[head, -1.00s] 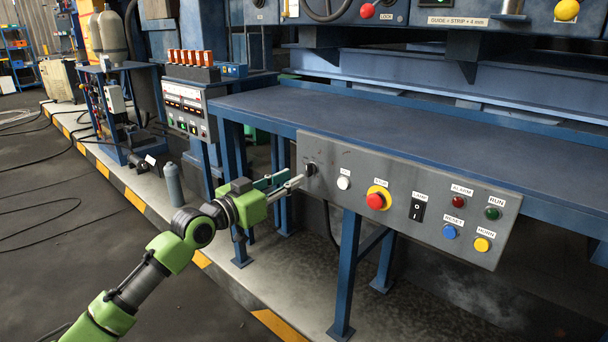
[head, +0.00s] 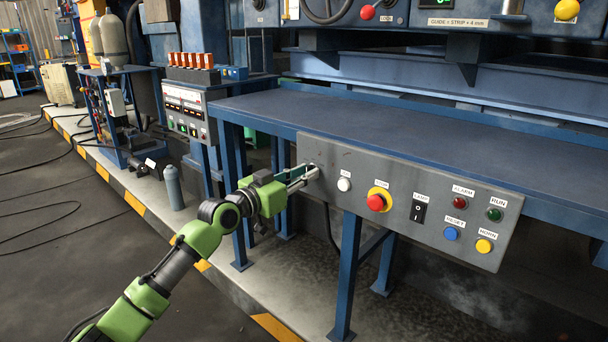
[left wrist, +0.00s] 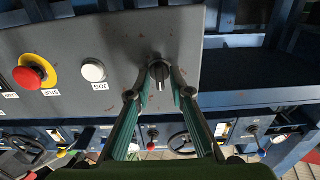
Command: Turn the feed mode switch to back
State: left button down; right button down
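The feed mode switch (left wrist: 160,72) is a black rotary knob on the grey control panel (head: 335,205). In the left wrist view its grip bar points down in the picture. In the head view the knob is largely hidden behind my fingers at the panel's left end. My left gripper (head: 309,174) reaches the panel there from the left. In the left wrist view its two fingertips (left wrist: 161,82) stand on either side of the knob, with a small gap showing. Whether either tip touches it, I cannot tell. My right gripper is not in view.
A white JOG button (head: 344,184) and a red stop button (head: 377,201) with a yellow collar sit to the right of the switch. Farther right are a black lamp switch (head: 418,211) and several coloured buttons. A blue bench top (head: 400,140) extends above the panel.

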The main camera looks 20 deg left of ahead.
pick_arm(q)
jog(key=shift+f+n+p, duration=0.1)
jog(key=shift+n+p, duration=2.8)
jog(key=shift+n, duration=2.2)
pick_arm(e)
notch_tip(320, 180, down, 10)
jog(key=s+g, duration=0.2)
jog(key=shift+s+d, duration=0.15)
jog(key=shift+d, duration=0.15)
pick_arm(q)
jog(key=c, duration=2.2)
grip_release()
jog(key=shift+a, duration=0.1)
